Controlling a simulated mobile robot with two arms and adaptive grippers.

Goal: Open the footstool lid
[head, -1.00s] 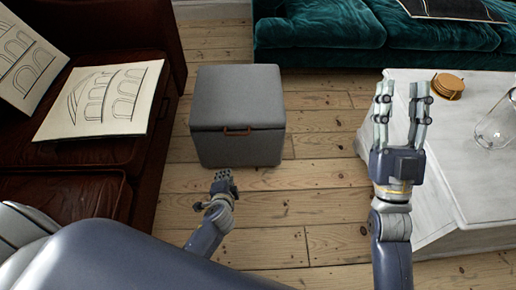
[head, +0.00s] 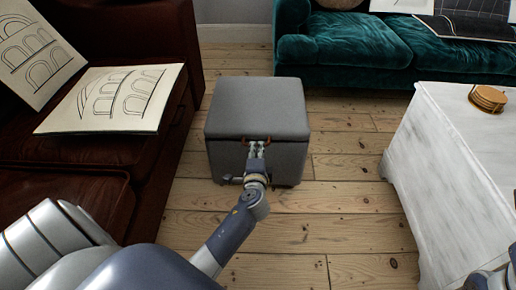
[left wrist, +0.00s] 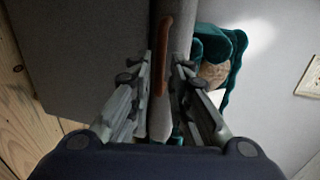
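The footstool (head: 258,118) is a grey upholstered cube on the floorboards, its lid lying flat and closed. A brown strap handle (head: 272,140) sits at the lid's front edge. My left gripper (head: 257,148) is at the front of the footstool, right at the handle, and hides part of it. In the left wrist view the handle (left wrist: 164,55) lies between the two fingers (left wrist: 167,75), with a gap between them. I cannot tell whether either finger touches it. Only a small part of my right arm shows at the bottom right corner of the head view; its gripper fingers cannot be made out.
A brown leather sofa (head: 70,150) with arch drawings (head: 115,100) stands close on the left. A green velvet sofa (head: 345,45) is behind. Floor between footstool and table is free.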

